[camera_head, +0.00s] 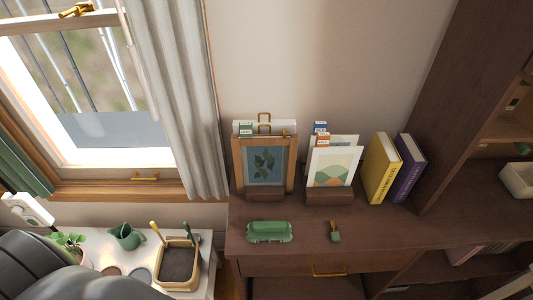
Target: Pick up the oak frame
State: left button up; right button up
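The oak frame (292,168) stands upright, leaning slightly back, on the dark wooden cabinet top. It has a light brown wooden border around a blue-grey picture of dark green leaves. Its lower edge sits behind a small brown block, which hides part of it. Behind it stand white items with a green-and-white tag and a brass-coloured loop on top. Neither of my grippers is in view.
Right of the frame, white cards (346,152) stand behind another block. Yellow (382,168) and purple (409,166) books stand further right. A green object (269,231) lies in front of the frame. A window and curtain (172,90) are left; a tall shelf is right.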

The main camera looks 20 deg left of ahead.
aim_at(259, 161)
jog(key=j+z, duration=0.1)
jog(key=j, duration=0.55)
jog(key=k+j+z, duration=0.1)
jog(key=j, duration=0.55)
jog(key=k+j+z, duration=0.1)
jog(key=j, duration=0.55)
